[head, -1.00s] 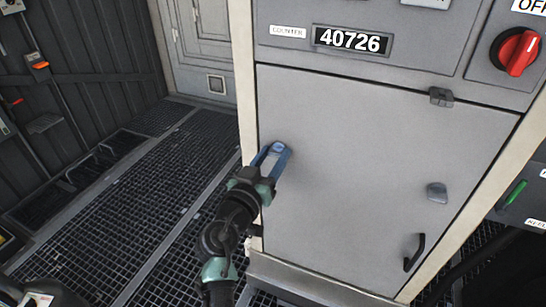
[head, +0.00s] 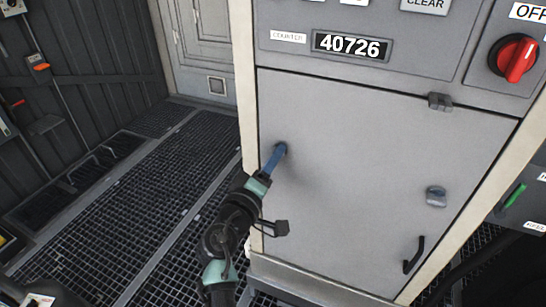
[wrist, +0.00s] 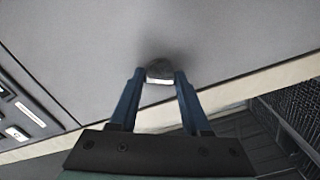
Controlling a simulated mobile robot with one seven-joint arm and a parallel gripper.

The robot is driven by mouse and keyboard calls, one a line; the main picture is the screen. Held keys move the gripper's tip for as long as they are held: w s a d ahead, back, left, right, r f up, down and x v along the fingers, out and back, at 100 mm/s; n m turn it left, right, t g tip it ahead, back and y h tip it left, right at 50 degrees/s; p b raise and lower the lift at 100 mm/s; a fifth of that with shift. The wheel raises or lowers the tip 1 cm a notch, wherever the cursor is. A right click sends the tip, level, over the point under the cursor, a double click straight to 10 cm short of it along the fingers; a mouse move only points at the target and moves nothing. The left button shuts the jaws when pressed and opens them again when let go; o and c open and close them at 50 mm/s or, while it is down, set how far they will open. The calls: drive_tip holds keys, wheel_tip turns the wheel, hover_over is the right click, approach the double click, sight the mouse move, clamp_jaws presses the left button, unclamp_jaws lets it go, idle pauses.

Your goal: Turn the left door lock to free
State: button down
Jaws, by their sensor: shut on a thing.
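The left door lock, a small grey knob, sits on the left side of the grey cabinet door (head: 360,170). In the wrist view the lock (wrist: 160,70) shows between the two blue fingertips. My gripper (head: 279,149) is shut on it, and it also shows in the wrist view (wrist: 160,77). In the head view the fingers are nearly edge-on and hide the lock. The lock's markings, if any, are not visible.
A second grey lock (head: 436,196) and a black handle (head: 414,254) are on the door's right side. Above are a counter reading 40726 (head: 351,44) and a red rotary switch (head: 517,59). Grated floor (head: 150,210) lies open to the left.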

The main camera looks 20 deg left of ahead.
drive_tip(key=n+p, duration=0.1)
drive_tip(key=n, duration=0.4)
drive_tip(key=shift+p, duration=0.35)
drive_tip(key=shift+n, duration=0.4)
drive_tip(key=shift+c, duration=1.8)
unclamp_jaws()
drive_tip(key=s, duration=1.3)
drive_tip(key=shift+a+p, duration=0.25)
drive_tip(key=shift+p, duration=0.15)
